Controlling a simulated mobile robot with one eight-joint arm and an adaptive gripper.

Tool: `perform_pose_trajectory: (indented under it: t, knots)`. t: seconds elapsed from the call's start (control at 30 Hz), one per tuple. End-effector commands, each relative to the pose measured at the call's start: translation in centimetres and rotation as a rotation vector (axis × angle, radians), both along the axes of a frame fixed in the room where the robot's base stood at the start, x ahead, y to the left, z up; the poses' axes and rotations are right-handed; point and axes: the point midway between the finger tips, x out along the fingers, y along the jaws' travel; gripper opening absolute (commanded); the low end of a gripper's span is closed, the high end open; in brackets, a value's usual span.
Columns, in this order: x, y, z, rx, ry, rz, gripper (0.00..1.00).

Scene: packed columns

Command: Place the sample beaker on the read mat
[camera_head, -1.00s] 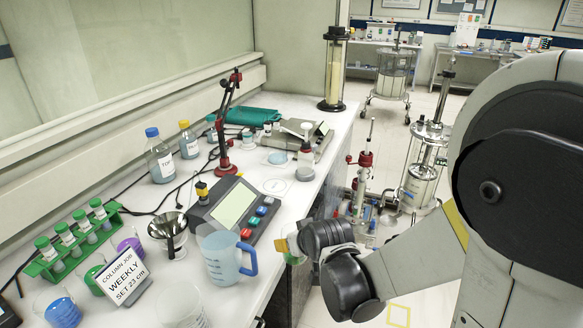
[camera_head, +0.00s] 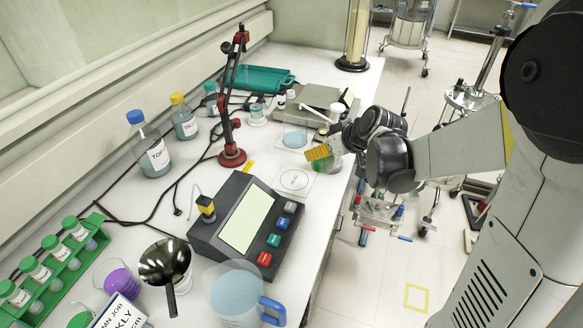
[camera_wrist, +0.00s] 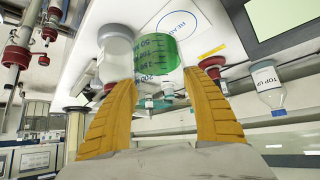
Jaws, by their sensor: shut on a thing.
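The sample beaker, holding green liquid, is gripped by my gripper (camera_head: 318,153). In the head view the beaker (camera_head: 323,165) is partly hidden behind the yellow fingers. In the wrist view the beaker (camera_wrist: 156,57), with printed graduations, lies between the fingertips of my gripper (camera_wrist: 168,82). The read mat (camera_head: 293,182), white with a printed circle, lies on the bench just left of and nearer than the beaker. It also shows in the wrist view (camera_wrist: 178,20) beside the beaker and is bare. I cannot tell how high the beaker is above the bench.
A clear jar (camera_wrist: 115,52) stands close beside the beaker in the wrist view. A dark device with a screen (camera_head: 245,222) is nearer than the mat. A red-based stand (camera_head: 232,155) is left of it. A blue-handled jug (camera_head: 236,293) stands at the front.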

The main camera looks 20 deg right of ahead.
Motion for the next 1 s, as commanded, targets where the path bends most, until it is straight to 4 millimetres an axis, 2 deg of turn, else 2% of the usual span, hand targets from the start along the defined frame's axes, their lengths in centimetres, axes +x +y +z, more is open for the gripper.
perform_pose_trajectory:
  t: [0.03,0.2,0.4,0.57,0.8,1.0]
  knots:
    - [0.9,1.2,-1.3,-0.001,0.000,0.006,0.21]
    - [3.7,4.3,-3.8,-0.001,0.000,0.005,0.21]
    - [5.6,6.3,-5.3,0.001,0.000,0.001,0.21]
    - [5.9,6.6,-6.1,0.001,0.000,-0.001,0.21]
    - [5.9,6.6,-9.5,0.001,0.000,-0.001,0.21]
    - [5.9,6.6,-9.4,0.001,0.000,-0.001,0.21]
